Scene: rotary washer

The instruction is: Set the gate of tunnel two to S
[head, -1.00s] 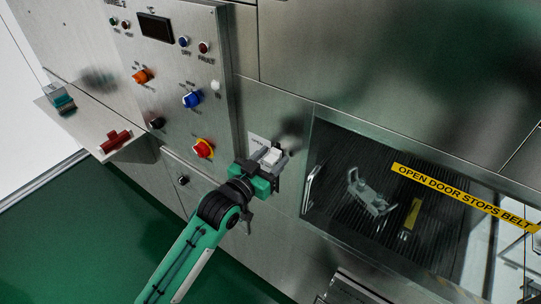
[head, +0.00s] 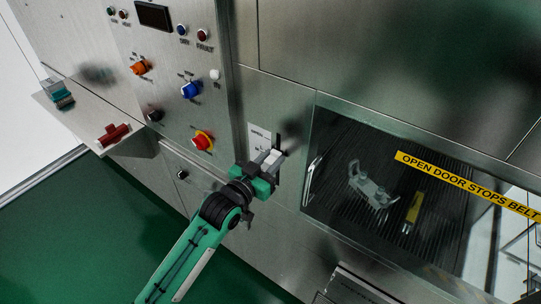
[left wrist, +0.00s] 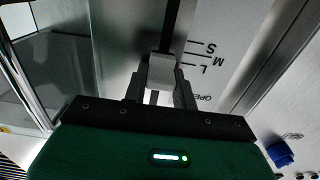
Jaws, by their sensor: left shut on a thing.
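My left gripper (head: 268,168) is at the gate slider on the steel wall. It is shut on the slider's pale block handle (left wrist: 162,70), which sits between the two fingers in the left wrist view. The handle stands in a narrow dark slot (left wrist: 173,22). Beside the slot is a scale plate (left wrist: 225,50) marked S, M, L and OPEN, upside down in this view. The handle appears level with about L to M; the exact mark is hard to tell. In the head view the plate (head: 258,135) shows just above the gripper. My right gripper is not in view.
A control panel with an orange knob (head: 140,67), blue knob (head: 191,90) and red stop button (head: 203,141) is left of the gripper. A glass door with a handle (head: 313,180) is close on the right. A red-handled item (head: 114,134) lies on the left shelf.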

